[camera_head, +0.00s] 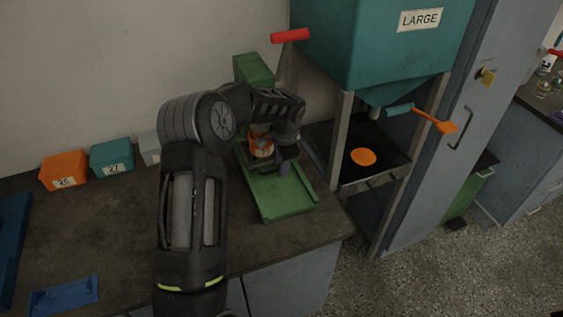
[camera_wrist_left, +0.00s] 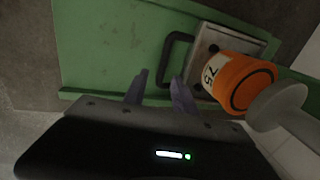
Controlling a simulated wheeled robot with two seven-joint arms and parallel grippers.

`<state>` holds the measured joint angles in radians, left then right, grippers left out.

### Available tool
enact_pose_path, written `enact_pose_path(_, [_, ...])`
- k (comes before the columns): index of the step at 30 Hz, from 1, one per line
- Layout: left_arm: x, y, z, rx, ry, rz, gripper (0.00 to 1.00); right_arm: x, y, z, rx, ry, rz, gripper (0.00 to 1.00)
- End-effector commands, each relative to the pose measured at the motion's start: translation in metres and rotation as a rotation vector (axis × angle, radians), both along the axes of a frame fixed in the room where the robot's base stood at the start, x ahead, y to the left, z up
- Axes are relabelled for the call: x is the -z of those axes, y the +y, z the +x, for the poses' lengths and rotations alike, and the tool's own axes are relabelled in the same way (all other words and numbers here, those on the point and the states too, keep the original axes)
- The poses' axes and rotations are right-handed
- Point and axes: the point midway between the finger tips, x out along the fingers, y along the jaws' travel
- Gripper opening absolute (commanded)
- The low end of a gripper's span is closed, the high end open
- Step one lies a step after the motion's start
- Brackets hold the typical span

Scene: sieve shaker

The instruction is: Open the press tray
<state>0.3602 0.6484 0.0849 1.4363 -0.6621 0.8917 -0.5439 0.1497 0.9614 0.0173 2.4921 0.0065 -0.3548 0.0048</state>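The green press (camera_head: 285,198) stands on the dark bench, and its flat green bed fills much of the left wrist view (camera_wrist_left: 110,45). The press tray (camera_wrist_left: 207,36) is a metal plate with a black bracket handle (camera_wrist_left: 168,58). My arm hides part of the press in the head view.
The press lever has a red grip (camera_head: 290,36). An orange box (camera_head: 63,170) and a teal box (camera_head: 111,157) stand at the left back. A teal hopper (camera_head: 385,45) stands at the right. A blue tray (camera_head: 63,295) lies front left, with bare bench between.

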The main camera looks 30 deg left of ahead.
Motion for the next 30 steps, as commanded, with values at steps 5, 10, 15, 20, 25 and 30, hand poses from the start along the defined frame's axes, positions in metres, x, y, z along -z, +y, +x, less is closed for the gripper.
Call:
enact_pose_path(5, [0.0013, 0.0002, 0.0003, 0.0, -0.001, 0.0, 0.33, 0.0001, 0.0, -0.0001, 0.0, 0.0, 0.0, 0.0])
enact_pose_path(10, [0.0011, 0.0002, 0.0003, 0.0, -0.001, -0.001, 0.25, 0.0001, 0.0, -0.0001, 0.0, 0.0, 0.0, 0.0])
enact_pose_path(15, [0.001, 0.0, 0.0003, 0.0, -0.001, -0.001, 0.11, 0.0001, 0.0001, -0.0001, 0.0, 0.0, 0.0, 0.0])
enact_pose_path(20, [0.0013, -0.0003, 0.0002, 0.0, 0.0, -0.001, 0.0, 0.0001, 0.0001, -0.0001, 0.0, 0.0, 0.0, 0.0])
enact_pose_path(25, [0.0014, -0.0008, 0.0004, 0.001, 0.0, -0.001, 0.0, 0.0001, 0.0001, -0.0001, 0.0, 0.0, 0.0, 0.0])
enact_pose_path(30, [0.0014, -0.0012, 0.0009, 0.002, -0.002, -0.002, 0.0, 0.0002, 0.0001, 0.0, 0.0, 0.0, 0.0, 0.0])
